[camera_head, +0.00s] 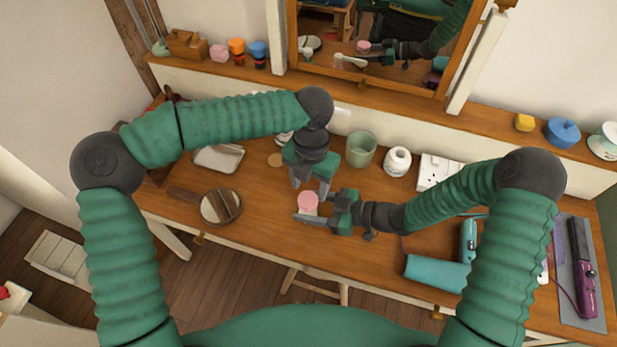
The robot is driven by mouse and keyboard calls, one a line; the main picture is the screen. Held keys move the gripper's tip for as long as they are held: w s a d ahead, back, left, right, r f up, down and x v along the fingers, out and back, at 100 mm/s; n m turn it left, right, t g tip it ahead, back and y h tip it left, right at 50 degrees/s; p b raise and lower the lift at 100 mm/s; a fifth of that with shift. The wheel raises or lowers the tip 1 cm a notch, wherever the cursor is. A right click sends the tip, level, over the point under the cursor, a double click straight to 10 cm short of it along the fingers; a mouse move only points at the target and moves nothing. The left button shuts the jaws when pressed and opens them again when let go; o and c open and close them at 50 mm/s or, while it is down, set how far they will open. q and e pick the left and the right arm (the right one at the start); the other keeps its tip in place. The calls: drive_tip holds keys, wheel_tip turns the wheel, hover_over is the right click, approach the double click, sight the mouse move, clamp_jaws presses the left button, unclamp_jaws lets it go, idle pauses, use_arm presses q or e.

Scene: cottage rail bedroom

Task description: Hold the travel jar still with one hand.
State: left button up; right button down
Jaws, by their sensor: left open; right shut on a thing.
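The travel jar (308,203), small with a pink lid, stands on the wooden dressing table (260,235) near its front edge. My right gripper (308,216) comes in from the right and is shut on the jar, low on its body. The fingers hide part of the jar's lower side. My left gripper (309,187) points down just above and behind the pink lid. Its fingers are open and spread to either side. I cannot tell whether they touch the lid.
A hand mirror (220,206) lies left of the jar. A green glass (361,150), a white pot (397,161) and a white socket block (437,172) stand behind. A teal pouch (436,273) lies front right. A mirror (380,45) rises at the back.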

use_arm(q)
drive_tip(key=n, duration=0.7)
drive_tip(key=shift+s+r, duration=0.1)
drive_tip(key=shift+s, duration=0.05)
drive_tip(key=n, duration=0.3)
drive_tip(key=shift+r+n, duration=0.1)
drive_tip(key=shift+n, duration=0.2)
drive_tip(key=n, duration=0.6)
drive_tip(key=shift+s+r, duration=0.1)
drive_tip(key=shift+r, duration=0.05)
drive_tip(key=n, duration=0.4)
drive_tip(key=shift+r, duration=0.1)
drive_tip(key=n, duration=0.6)
drive_tip(key=shift+a+r+n, duration=0.1)
drive_tip(key=shift+r+n, duration=0.15)
drive_tip(key=shift+n, duration=0.05)
drive_tip(key=n, duration=0.3)
drive_tip(key=shift+r+n, duration=0.15)
drive_tip(key=shift+n, duration=0.15)
drive_tip(key=n, duration=0.6)
drive_tip(key=shift+w+r, duration=0.2)
drive_tip(key=shift+r, duration=0.15)
drive_tip(key=n, duration=0.6)
drive_tip(key=shift+w+r, duration=0.1)
drive_tip(key=shift+r, duration=0.2)
